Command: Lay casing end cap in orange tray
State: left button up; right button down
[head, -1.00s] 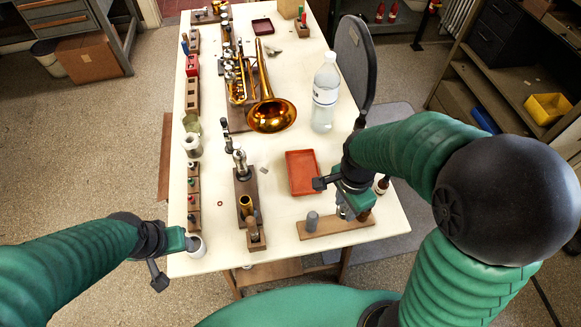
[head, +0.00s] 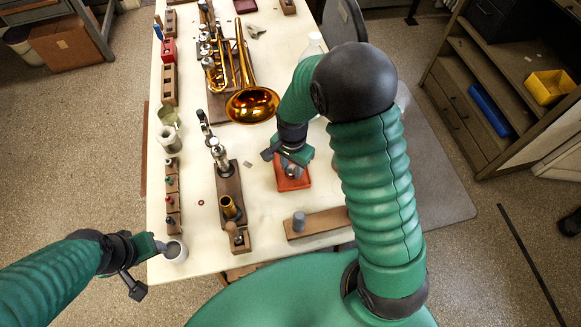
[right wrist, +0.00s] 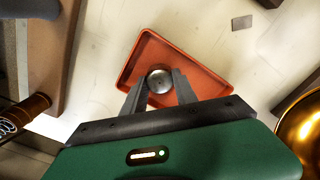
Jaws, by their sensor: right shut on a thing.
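The orange tray (head: 304,186) lies on the white table, right of the middle, partly hidden by my right gripper (head: 291,172). In the right wrist view the tray (right wrist: 206,79) shows below the fingers. My right gripper (right wrist: 159,88) is shut on a round silvery metal piece, the casing end cap (right wrist: 159,74). The cap appears over the inside of the tray; I cannot tell whether it touches the floor.
A wooden board with a grey cylinder (head: 299,221) lies nearer than the tray. A wooden stand (head: 229,190) with metal parts is left of it. The brass horn (head: 251,105) lies behind. Several wooden blocks and jars line the left edge.

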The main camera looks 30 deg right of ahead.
jog(key=shift+d+f, duration=0.15)
jog(key=shift+d, duration=0.2)
jog(key=c, duration=1.3)
grip_release()
jog(key=shift+a, duration=0.25)
jog(key=o, duration=0.3)
jog(key=shift+a, duration=0.3)
